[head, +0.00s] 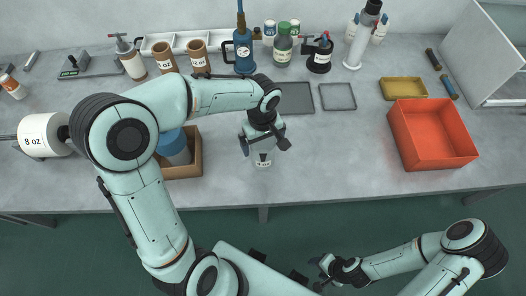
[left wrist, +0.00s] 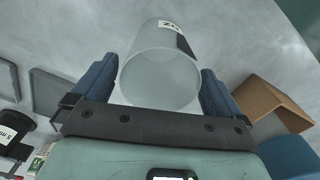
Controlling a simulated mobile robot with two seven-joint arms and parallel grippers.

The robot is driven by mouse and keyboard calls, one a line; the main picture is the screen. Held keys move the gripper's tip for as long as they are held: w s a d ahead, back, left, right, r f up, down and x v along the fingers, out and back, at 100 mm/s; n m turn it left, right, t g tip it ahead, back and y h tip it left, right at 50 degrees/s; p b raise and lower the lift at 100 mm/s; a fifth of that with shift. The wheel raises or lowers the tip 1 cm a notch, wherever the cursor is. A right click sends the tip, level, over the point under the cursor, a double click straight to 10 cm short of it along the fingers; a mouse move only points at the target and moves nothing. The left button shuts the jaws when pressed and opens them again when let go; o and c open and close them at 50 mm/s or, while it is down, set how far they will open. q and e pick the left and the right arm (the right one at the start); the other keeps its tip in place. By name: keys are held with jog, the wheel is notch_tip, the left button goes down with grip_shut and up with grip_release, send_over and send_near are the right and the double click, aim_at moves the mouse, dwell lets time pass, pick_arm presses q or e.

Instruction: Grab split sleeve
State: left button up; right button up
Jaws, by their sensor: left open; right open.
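A pale, translucent hollow cylinder with a black-and-white label (head: 263,158) stands on the grey table under my left gripper (head: 263,147). I take it for the split sleeve, but no split is visible. In the left wrist view, the cylinder (left wrist: 160,80) lies between the two blue fingers of my left gripper (left wrist: 157,88), its round open end toward the camera. The fingers are open, with a gap visible on the left; contact on the right is unclear. My right gripper (head: 326,268) is open and empty over the green floor, off the table's front edge.
A white 8 oz cylinder (head: 42,135) is at far left. Brown cups (head: 163,57) and bottles line the back. A red bin (head: 433,135) stands right.

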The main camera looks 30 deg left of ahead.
aim_at(263, 149)
pick_arm(q)
notch_tip(263, 149, down, 4)
jog(key=shift+d+r, duration=0.1)
jog(key=shift+d, duration=0.05)
jog(key=shift+s, duration=0.1)
jog(key=c, duration=0.8)
jog(key=shift+c, duration=0.2)
jog(key=shift+r, duration=0.1)
